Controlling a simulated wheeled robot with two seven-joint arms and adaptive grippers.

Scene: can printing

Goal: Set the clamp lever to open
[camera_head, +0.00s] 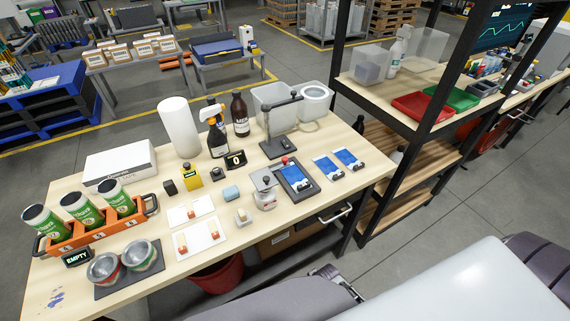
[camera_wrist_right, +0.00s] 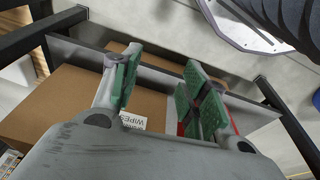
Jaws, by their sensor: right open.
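A small red knob (camera_head: 285,160) stands at the back edge of a dark fixture plate (camera_head: 311,194) with a blue printed face on the workbench. It looks like the clamp lever's end; its position is too small to tell. Just left, a small grey device (camera_head: 263,190) carries a dark knob. My right gripper (camera_wrist_right: 160,90) is open and empty in the right wrist view, its green-padded fingers apart over a cardboard box. In the head view a gripper-like part of mine shows at the bottom, in front of the bench; I cannot tell which arm it belongs to.
The cardboard box (camera_wrist_right: 60,108) also shows under the bench in the head view (camera_head: 285,242). A dark stand (camera_head: 283,143) rises behind the fixture. Two blue-printed cards (camera_head: 327,167) lie right of it. A shelf rack (camera_head: 372,100) stands at right.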

